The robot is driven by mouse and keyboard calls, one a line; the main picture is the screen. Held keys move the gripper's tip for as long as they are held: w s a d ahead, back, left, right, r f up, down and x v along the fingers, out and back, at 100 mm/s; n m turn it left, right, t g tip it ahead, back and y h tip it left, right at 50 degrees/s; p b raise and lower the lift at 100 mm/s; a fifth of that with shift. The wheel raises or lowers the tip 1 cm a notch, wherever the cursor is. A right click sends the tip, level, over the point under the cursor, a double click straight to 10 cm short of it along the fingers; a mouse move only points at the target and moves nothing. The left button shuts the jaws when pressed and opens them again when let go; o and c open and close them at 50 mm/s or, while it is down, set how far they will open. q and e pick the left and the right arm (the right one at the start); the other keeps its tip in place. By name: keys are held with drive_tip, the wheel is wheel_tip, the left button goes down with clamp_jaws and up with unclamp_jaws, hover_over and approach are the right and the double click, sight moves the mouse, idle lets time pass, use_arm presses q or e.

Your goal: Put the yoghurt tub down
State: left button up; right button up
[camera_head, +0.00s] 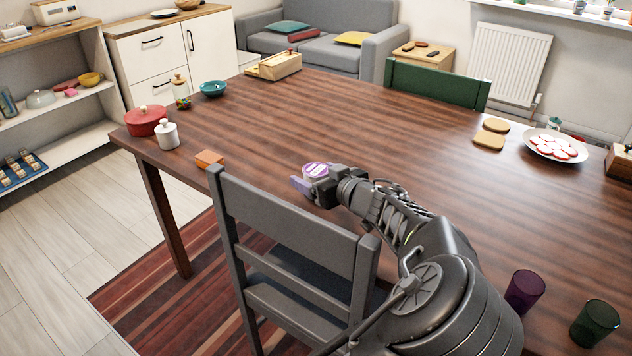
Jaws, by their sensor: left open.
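The yoghurt tub (316,170) has a round white and purple lid. It is in the head view, at the near side of the wooden table (375,130), just behind the grey chair's backrest. My left gripper (306,182) is open right at the tub, with the jaws pointing left. The gripper hides part of the tub, so I cannot tell whether a finger touches it. The tub looks upright and at table height, but its base is hidden. My right gripper is not in view.
The grey chair (290,225) stands against the near edge. An orange-brown block (209,158), a white jar (167,134) and a red pot (146,121) are to the left. Bread slices (490,140) and a plate (535,148) lie right. Two dark cups (524,291) stand front right. The table's middle is clear.

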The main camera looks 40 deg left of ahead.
sight(316, 169)
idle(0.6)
use_arm(q)
clamp_jaws()
wheel_tip(316, 169, up, 10)
drive_tip(key=shift+r+p, duration=0.1)
drive_tip(key=shift+p, duration=0.85)
idle(0.7)
